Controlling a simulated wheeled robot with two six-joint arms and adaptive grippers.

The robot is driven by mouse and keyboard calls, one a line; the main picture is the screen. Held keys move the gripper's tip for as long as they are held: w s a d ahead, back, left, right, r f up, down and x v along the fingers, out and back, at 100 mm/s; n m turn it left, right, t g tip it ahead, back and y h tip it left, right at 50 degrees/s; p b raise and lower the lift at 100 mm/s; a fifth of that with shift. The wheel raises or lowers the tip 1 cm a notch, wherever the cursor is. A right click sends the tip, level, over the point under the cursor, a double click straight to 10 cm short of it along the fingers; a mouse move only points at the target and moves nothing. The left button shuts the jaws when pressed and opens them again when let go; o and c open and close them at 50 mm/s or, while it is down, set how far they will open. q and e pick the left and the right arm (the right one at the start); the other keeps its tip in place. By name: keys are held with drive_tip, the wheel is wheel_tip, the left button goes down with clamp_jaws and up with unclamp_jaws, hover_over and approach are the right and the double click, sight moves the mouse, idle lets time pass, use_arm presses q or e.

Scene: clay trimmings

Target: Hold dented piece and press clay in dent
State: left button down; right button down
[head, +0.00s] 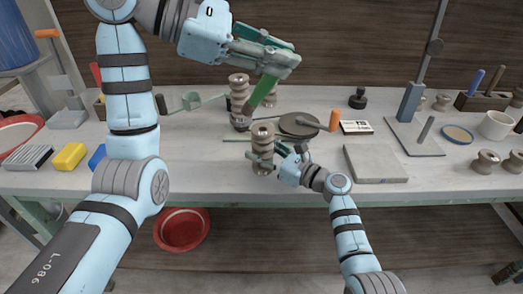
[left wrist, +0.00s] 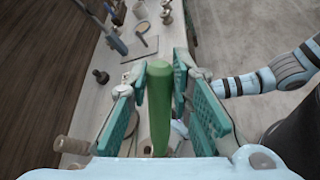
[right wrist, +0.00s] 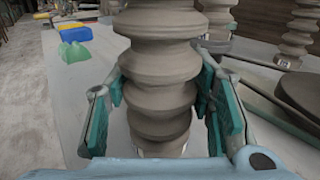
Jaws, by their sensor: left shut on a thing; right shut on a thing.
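My right gripper (head: 263,158) is shut around the lower part of a grey-brown, ridged turned clay piece (head: 262,135), which is upright at the table's front edge. In the right wrist view the piece (right wrist: 160,75) fills the middle, with teal pads on both sides. I cannot make out a dent on it. My left gripper (head: 270,66) is shut on a green tool handle (head: 262,92), above and behind the piece. The tool slants down to the left, its lower end apart from the held piece. In the left wrist view the green handle (left wrist: 159,105) is between the pads.
Another ridged piece (head: 238,84) stands behind, close to the tool. A dark round disc (head: 301,124), an orange cylinder (head: 334,119) and a grey slab (head: 375,163) lie to the right. A yellow block (head: 69,157) lies at the left. A red basin (head: 181,229) is below the table.

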sight(269, 86)
idle(0.3)
use_arm(q)
drive_tip(key=shift+t, duration=0.4)
drive_tip(key=f, duration=0.4)
drive_tip(key=w+a+f, duration=0.1)
drive_tip(key=f, duration=0.1)
drive_tip(key=shift+w+f, duration=0.1)
drive_tip(key=shift+f, duration=0.2)
drive_tip(key=s+a+f+m+g+h, duration=0.1)
drive_tip(key=s+f+m, duration=0.15)
drive_tip(key=f, duration=0.35)
drive_tip(key=s+a+f+m+g+h, duration=0.1)
drive_tip(key=s+a+f+m, duration=0.15)
drive_tip(key=f, duration=0.25)
drive_tip(key=s+d+r+m+g+h, duration=0.1)
drive_tip(key=s+r+m+g+h, duration=0.15)
drive_tip(key=s+r, duration=0.2)
drive_tip(key=w+f, duration=0.4)
drive_tip(key=w, duration=0.1)
